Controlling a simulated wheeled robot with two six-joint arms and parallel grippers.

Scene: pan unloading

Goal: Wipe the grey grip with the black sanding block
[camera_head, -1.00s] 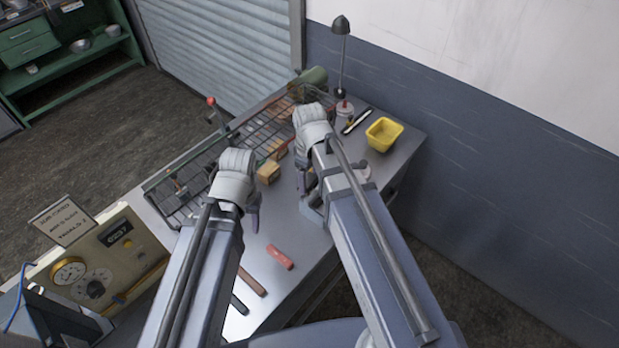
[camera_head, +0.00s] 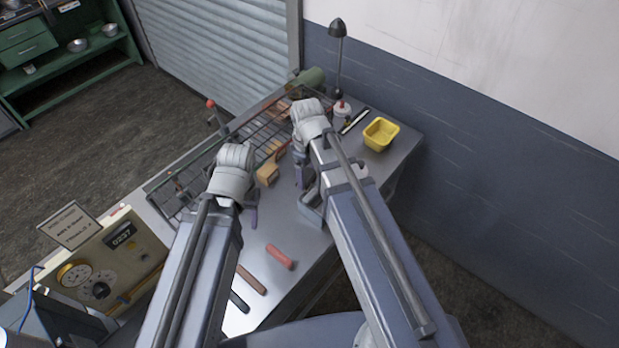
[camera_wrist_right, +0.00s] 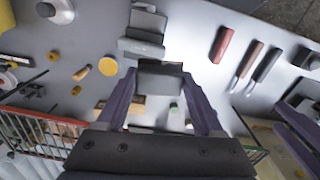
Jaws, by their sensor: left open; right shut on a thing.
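My right gripper (camera_wrist_right: 160,88) is shut on a dark block, the sanding block (camera_wrist_right: 159,77), in the right wrist view. A grey blocky fixture (camera_wrist_right: 144,30) stands just beyond the held block; I cannot tell whether they touch. It also shows beside my right arm in the head view (camera_head: 311,206). I cannot tell for certain which part is the grey grip. In the head view my right gripper (camera_head: 301,172) is mostly hidden by its wrist. My left gripper (camera_head: 251,212) is open and empty over the bench, left of it.
Red (camera_head: 280,256), brown (camera_head: 251,280) and black-handled (camera_head: 239,301) tools lie at the bench front. A wire rack (camera_head: 180,190) runs along the left edge. A wooden block (camera_head: 267,174) lies between the arms. A yellow tub (camera_head: 381,134) stands at the back right.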

